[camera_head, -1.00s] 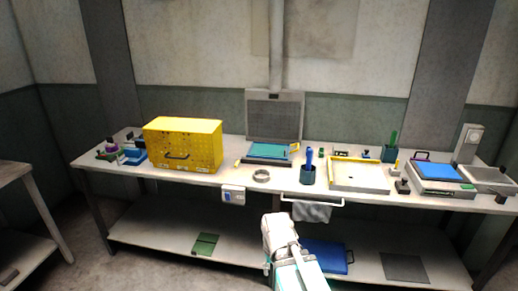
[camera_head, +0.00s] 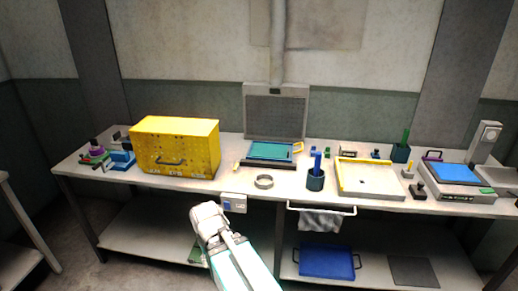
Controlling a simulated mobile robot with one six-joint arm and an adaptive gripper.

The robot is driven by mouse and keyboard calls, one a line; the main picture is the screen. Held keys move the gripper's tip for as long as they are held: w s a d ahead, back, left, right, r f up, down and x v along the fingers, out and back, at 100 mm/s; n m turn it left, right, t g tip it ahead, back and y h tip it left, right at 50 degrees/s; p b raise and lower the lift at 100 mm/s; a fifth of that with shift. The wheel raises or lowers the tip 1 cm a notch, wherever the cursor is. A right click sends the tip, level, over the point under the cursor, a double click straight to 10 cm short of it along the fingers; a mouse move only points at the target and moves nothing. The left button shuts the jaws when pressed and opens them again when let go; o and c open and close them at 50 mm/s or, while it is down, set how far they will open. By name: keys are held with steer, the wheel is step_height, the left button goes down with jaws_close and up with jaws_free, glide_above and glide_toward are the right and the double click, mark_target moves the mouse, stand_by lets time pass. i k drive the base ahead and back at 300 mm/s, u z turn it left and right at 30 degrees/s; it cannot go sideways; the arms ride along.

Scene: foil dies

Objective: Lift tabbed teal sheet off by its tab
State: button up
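The teal sheet (camera_head: 270,151) lies flat on a low dark-edged plate at the back middle of the bench. A yellow, loop-like tab (camera_head: 298,147) shows at its right edge. An upright grey perforated panel stands just behind the sheet. My white arm reaches up from the bottom of the picture, in front of the bench and well short of the sheet. Its gripper fingers do not show.
A large yellow box (camera_head: 176,147) stands left of the sheet. A metal ring (camera_head: 264,181) and a dark cup (camera_head: 315,181) holding a blue tool are in front. A yellow-edged tray (camera_head: 370,180) and a scale with a blue sheet (camera_head: 457,170) are right.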

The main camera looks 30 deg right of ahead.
mark_target(264, 151)
steer(key=z, duration=0.05)
steer(key=i, duration=0.6)
steer(key=z, duration=0.7)
steer(key=i, duration=0.6)
steer(key=z, duration=0.55)
